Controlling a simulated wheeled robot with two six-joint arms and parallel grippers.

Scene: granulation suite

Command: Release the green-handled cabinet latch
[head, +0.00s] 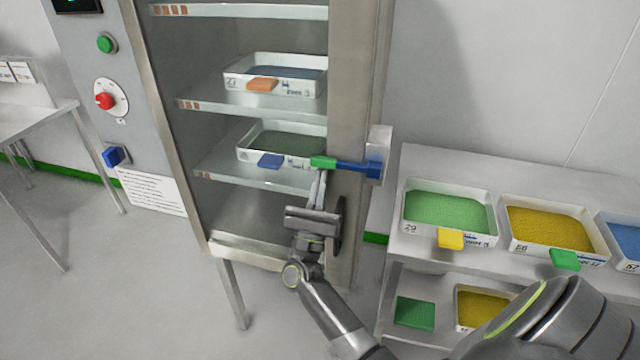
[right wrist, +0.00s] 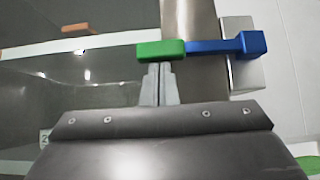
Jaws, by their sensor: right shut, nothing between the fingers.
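The cabinet latch (head: 355,167) is a blue lever with a green handle (head: 323,162) at its left end. It lies level across the cabinet's right door post, with its blue end at a pale plate on the post's right side. In the right wrist view the green handle (right wrist: 161,49) and blue lever (right wrist: 225,46) show at the top. My right gripper (head: 319,175) is shut and empty, its fingertips just below the green handle; I cannot tell whether they touch it. My left gripper is not in view.
The steel cabinet (head: 358,90) holds trays of granules on its shelves. A bench (head: 410,163) with several granule trays stands at the right. A control panel with a red knob (head: 104,101) and a blue switch (head: 112,156) is at the left.

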